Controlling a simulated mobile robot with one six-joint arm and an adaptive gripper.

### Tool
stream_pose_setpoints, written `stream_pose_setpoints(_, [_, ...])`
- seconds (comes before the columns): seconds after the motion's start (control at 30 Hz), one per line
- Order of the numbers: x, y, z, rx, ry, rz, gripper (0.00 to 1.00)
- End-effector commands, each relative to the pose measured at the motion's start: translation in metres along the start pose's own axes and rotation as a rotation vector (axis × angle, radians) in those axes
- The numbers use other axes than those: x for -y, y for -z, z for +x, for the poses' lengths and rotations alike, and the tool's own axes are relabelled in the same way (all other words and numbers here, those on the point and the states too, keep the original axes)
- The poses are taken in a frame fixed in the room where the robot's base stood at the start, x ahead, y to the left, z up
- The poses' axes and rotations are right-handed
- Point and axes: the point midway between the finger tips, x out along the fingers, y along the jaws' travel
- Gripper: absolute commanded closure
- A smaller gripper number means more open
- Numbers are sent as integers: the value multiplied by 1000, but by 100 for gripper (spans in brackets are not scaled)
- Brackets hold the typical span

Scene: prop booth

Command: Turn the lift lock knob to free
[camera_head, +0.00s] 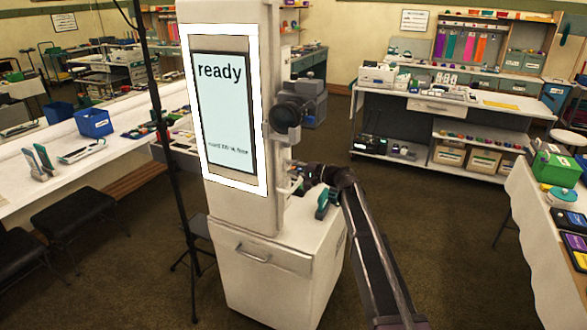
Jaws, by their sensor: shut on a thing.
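A tall white booth cabinet (265,260) with a lit screen (222,110) reading "ready" stands in the middle of the head view. A black round lens-like part (288,116) sticks out of its right side. My gripper (301,178) reaches in from the right, below that part, close against the column's side. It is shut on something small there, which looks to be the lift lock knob. The knob is mostly hidden by the gripper, and its turn position cannot be read.
A teal and dark object (326,202) sits on the cabinet ledge under my wrist. A thin black stand (165,150) rises left of the cabinet. Long tables with props line the left and right sides. A shelf cart (440,120) stands behind, with open floor between.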

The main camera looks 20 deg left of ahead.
Motion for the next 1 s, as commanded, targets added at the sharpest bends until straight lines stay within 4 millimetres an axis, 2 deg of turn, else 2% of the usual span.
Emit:
stream_pose_setpoints(0.3, [0, 0, 1, -4, 0, -125, 100])
stream_pose_setpoints(0.77, [0, -1, 1, -3, -1, -141, 100])
stream_pose_setpoints(0.8, [0, -1, 1, -3, -1, -141, 50])
stream_pose_setpoints(0.9, [0, 0, 1, -3, -1, -140, 24])
stream_pose_setpoints(1.0, [0, 0, 1, -4, -1, -140, 24])
